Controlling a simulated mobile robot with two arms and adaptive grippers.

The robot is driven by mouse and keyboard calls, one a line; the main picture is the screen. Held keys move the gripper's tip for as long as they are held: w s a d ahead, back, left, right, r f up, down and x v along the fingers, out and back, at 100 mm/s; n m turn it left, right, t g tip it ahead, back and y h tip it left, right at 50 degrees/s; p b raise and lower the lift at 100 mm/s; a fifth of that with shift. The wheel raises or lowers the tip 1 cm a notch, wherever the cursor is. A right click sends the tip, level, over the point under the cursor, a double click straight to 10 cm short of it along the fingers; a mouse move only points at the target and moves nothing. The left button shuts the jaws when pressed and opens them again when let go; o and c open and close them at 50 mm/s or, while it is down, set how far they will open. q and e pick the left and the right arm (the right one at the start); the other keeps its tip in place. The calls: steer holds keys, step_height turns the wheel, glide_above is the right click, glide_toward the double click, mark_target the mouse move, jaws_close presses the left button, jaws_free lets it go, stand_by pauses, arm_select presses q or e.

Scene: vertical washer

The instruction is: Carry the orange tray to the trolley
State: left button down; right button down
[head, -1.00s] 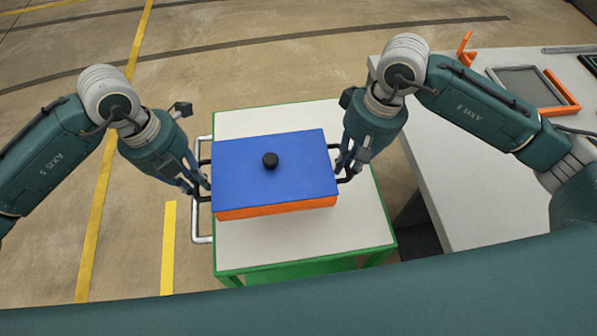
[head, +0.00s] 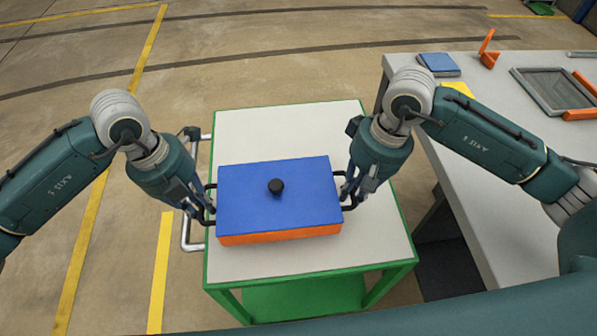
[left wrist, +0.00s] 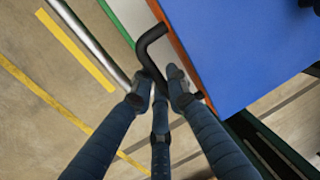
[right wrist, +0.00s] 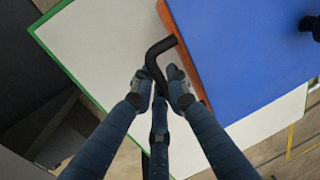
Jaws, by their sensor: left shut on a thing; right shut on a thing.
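The orange tray (head: 285,236) has a blue lid (head: 265,209) with a black knob (head: 276,186) and a black handle at each end. It is over the white top of the green-framed trolley (head: 290,130); I cannot tell whether it touches the top. My left gripper (head: 207,209) is shut on the tray's left handle, which also shows in the left wrist view (left wrist: 147,50). My right gripper (head: 347,191) is shut on the right handle, which also shows in the right wrist view (right wrist: 152,58). The tray looks about level.
The trolley has a metal push bar (head: 188,230) on its left side. A grey workbench (head: 470,190) stands at the right with a blue item (head: 438,64), an orange bracket (head: 489,48) and a framed panel (head: 555,90). Floor is open at the left and behind.

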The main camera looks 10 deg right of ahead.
steer(key=shift+a, duration=0.1)
